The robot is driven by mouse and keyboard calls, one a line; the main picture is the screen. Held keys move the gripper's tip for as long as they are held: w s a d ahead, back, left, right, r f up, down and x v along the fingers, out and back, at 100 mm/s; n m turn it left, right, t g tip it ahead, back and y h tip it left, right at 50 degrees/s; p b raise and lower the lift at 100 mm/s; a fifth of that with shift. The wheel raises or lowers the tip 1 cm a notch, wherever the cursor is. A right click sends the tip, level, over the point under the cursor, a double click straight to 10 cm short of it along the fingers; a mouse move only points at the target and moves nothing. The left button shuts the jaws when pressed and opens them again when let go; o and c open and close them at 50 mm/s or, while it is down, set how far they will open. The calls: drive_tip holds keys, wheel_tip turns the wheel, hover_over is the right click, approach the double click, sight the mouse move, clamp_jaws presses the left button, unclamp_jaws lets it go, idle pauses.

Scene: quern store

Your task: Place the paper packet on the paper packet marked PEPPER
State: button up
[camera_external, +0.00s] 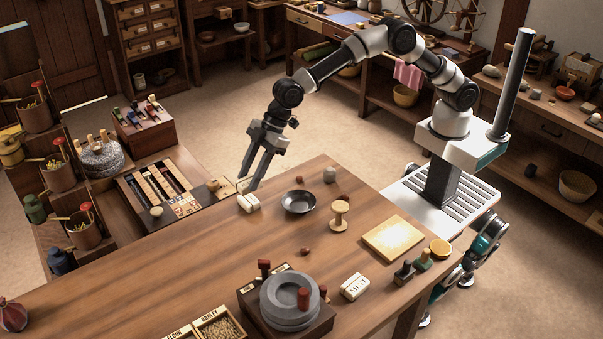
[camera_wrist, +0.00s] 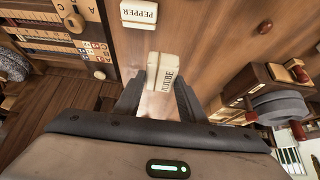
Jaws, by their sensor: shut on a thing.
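My gripper (camera_wrist: 158,92) is shut on a cream paper packet (camera_wrist: 165,75), whose dark lettering is partly hidden and hard to read. The packet marked PEPPER (camera_wrist: 139,13) lies on the wooden table at the top of the wrist view, apart from the held packet, with a strip of bare table between. In the external view my gripper (camera_external: 249,184) points down at the table's far left edge. Pale packet shapes (camera_external: 249,203) show close to its fingertips; I cannot tell there which is held.
A dark bowl (camera_external: 298,203) and a wooden spool (camera_external: 340,215) stand right of my gripper. A quern (camera_external: 290,300), a MINT packet (camera_external: 355,287) and a yellow board (camera_external: 393,238) are nearer. A game tray (camera_external: 175,195) lies to the left. The table's left middle is clear.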

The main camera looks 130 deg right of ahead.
drive_tip(key=s+d, duration=0.2)
drive_tip(key=d, duration=0.3)
drive_tip(key=b, duration=0.1)
approach(243, 201)
drive_tip(key=shift+w+r, duration=0.3)
drive_tip(key=shift+w, duration=0.3)
drive_tip(key=shift+w+r, duration=0.3)
drive_tip(key=shift+w, duration=0.3)
drive_tip(key=shift+f+b, duration=0.45)
drive_tip(key=shift+f, duration=1.95)
drive_tip(key=shift+f, duration=0.1)
drive_tip(key=shift+f, duration=0.15)
drive_tip(key=o, duration=1)
